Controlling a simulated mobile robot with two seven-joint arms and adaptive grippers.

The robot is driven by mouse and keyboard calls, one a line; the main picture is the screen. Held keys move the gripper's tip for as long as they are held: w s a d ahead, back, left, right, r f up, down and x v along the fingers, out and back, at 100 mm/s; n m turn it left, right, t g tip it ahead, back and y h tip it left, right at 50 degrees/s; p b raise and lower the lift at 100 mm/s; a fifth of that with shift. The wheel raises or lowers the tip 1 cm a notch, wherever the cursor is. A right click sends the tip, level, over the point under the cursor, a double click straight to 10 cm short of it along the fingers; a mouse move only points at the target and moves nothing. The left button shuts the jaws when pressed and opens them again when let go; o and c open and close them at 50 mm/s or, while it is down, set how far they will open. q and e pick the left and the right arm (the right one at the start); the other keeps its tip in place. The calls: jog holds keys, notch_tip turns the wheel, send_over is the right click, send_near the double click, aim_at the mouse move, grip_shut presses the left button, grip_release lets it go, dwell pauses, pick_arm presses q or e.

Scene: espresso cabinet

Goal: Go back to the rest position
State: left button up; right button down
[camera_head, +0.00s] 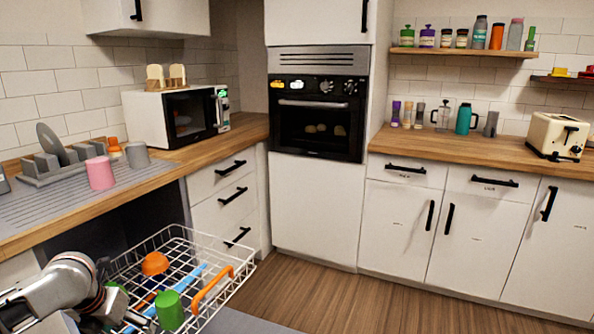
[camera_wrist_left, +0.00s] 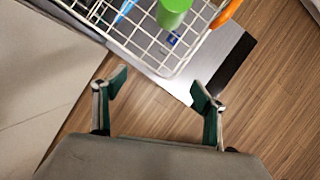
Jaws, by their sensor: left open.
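My left gripper (camera_head: 132,309) is at the lower left of the head view, beside the near end of the wire dish rack. In the left wrist view my left gripper (camera_wrist_left: 159,88) has its two fingers spread apart with nothing between them. Wood floor and part of the rack's edge show beyond the fingers. My right gripper is in neither view.
The white wire rack (camera_head: 215,249) is pulled out and holds an orange bowl (camera_head: 155,263), a green cup (camera_head: 169,310) and blue items. A pink cup (camera_head: 100,173) stands on the left counter. The wood floor (camera_head: 340,301) at right is clear.

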pick_arm(q)
jog(key=s+d+f+n+t+h+p, duration=0.25)
jog(key=s+d+f+n, duration=0.35)
jog(key=d, duration=0.5)
jog(key=s+d+f+n+t+h+p, duration=0.15)
jog(key=s+d+n+p, duration=0.25)
jog(key=d+n, duration=0.5)
jog(key=s+d+f+n+t+p, duration=0.1)
jog(key=s+n+p, duration=0.1)
jog(key=s+n, duration=0.6)
jog(key=s+d+f+n+t+y+p, duration=0.1)
jog(key=s+n+p, duration=0.1)
jog(key=s+n, duration=0.6)
jog(key=s, duration=0.5)
jog(key=shift+d+p, duration=0.3)
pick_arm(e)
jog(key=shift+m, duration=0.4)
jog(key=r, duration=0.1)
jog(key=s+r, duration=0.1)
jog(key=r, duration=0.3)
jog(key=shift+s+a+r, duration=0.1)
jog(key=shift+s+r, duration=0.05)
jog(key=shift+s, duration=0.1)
